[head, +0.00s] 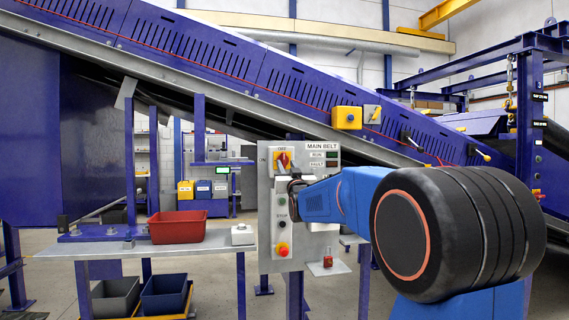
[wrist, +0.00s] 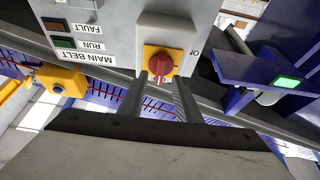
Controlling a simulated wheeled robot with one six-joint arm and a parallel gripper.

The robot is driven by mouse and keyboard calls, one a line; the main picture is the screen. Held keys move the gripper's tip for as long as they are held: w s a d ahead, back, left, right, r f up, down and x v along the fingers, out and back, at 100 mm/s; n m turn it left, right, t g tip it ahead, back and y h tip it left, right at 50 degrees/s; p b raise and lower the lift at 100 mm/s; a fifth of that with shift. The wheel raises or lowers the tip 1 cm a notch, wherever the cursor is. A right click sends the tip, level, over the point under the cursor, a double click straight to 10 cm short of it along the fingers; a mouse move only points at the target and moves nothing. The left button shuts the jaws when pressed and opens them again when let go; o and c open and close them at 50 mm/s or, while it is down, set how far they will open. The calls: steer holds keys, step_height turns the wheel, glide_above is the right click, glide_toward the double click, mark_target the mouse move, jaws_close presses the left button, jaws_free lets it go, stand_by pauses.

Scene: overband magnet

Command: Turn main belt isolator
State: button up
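The main belt isolator is a red rotary knob on a yellow plate (head: 284,159), high on the grey MAIN BELT control panel (head: 268,215). OFF is printed above it and a label that seems to read ON is at its left. In the wrist view the picture is upside down and the red knob (wrist: 161,63) is at upper centre. My gripper (wrist: 160,80) is open, its two fingers apart, tips close to the knob's near edge. I cannot tell whether they touch it. In the head view my gripper (head: 296,187) is just below the isolator, partly hidden by my wrist.
A shelf with a red bin (head: 178,227) stands left. The inclined blue conveyor (head: 230,65) runs behind.

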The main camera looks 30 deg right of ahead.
mark_target(284, 160)
steer(key=shift+x, duration=1.95)
jaws_close()
